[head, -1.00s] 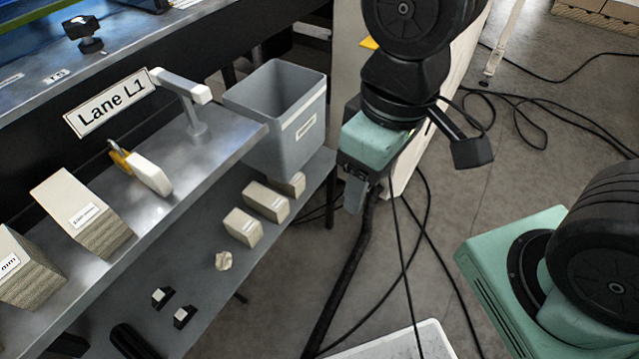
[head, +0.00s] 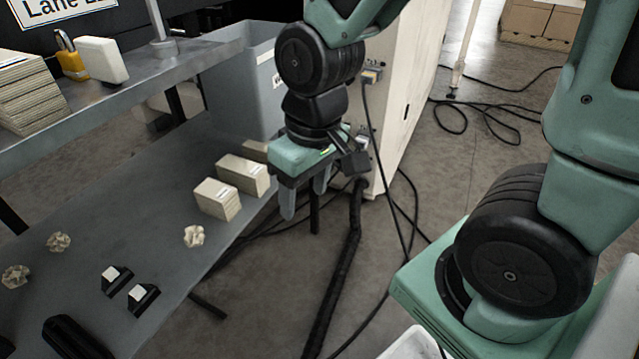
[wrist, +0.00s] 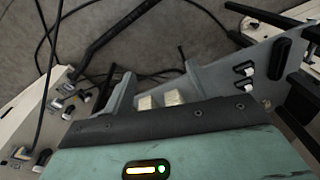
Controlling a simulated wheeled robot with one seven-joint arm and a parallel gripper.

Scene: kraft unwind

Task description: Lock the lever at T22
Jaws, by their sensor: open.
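No lever and no T22 label can be made out in either current view; the upper bench is cut off at the top left of the head view. My gripper (head: 303,200) hangs in the air, fingers down and apart, just right of the lower shelf's edge, with nothing seen between the fingers.
The lower grey shelf (head: 120,215) holds cartons (head: 217,199), crumpled paper (head: 194,236) and small black blocks (head: 143,297). A grey bin (head: 245,85) stands behind. A yellow padlock (head: 70,62) sits on the upper ledge. A pale cabinet (head: 405,80) and cables lie right.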

